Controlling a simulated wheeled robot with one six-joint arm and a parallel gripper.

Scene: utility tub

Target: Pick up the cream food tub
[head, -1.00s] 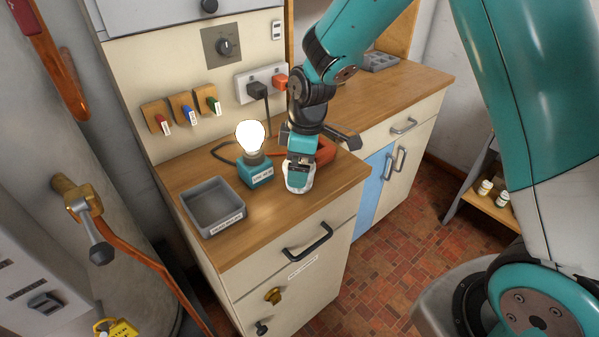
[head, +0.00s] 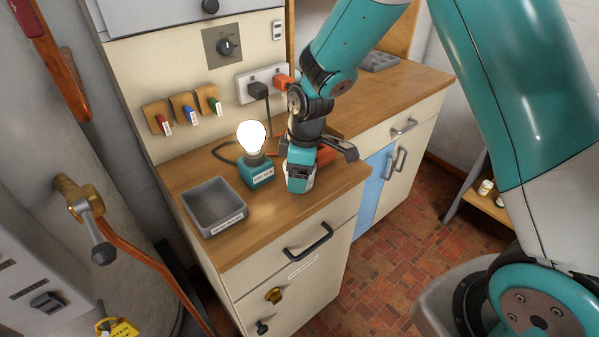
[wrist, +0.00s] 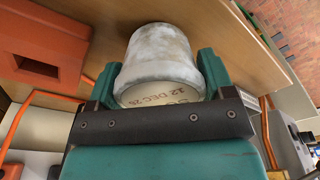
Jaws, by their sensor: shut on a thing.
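The cream food tub (wrist: 157,58) is between the two fingers of my gripper (wrist: 158,85) in the wrist view, with a finger against each side. Its pale wall looks smudged, and printed text including "12 DEC" shows on its near end. In the head view my gripper (head: 299,178) points down over the wooden counter beside the lit bulb. Only a white sliver of the tub (head: 311,181) shows there, the rest hidden behind my gripper. I cannot tell whether the tub touches the counter.
A lit bulb (head: 251,138) on a teal base (head: 257,173) stands just left of my gripper. A grey open tray (head: 213,205) sits further left. An orange object (head: 326,154) lies behind my gripper. The counter's front edge is close in front.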

